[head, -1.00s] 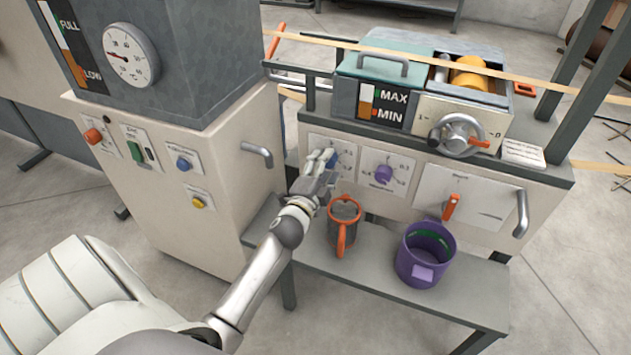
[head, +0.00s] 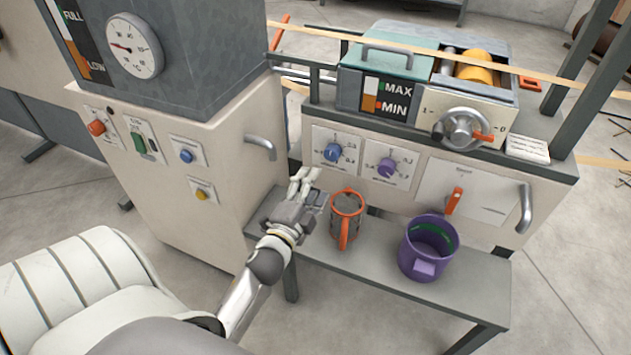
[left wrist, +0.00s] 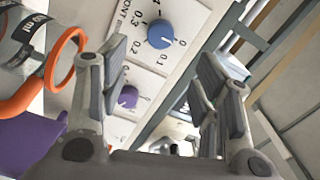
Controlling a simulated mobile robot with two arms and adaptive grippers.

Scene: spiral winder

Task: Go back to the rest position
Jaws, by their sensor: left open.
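My left gripper (head: 304,188) is open and empty in the head view, in front of the machine panel and just left of the orange-rimmed jug. Its two fingers also show in the left wrist view (left wrist: 160,85), apart, with the panel beyond them. The blue knob (head: 333,152) is clear of the gripper; it also shows in the left wrist view (left wrist: 161,34). The purple knob (head: 387,167) is to its right on the same panel. My right gripper is not in view.
The orange-rimmed jug (head: 346,204) stands close to the gripper on the grey shelf (head: 388,272). A purple bucket (head: 427,248) stands to its right. The cabinet with a handle (head: 261,146) is at the left. The tank with a crank wheel (head: 460,129) sits above the panel.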

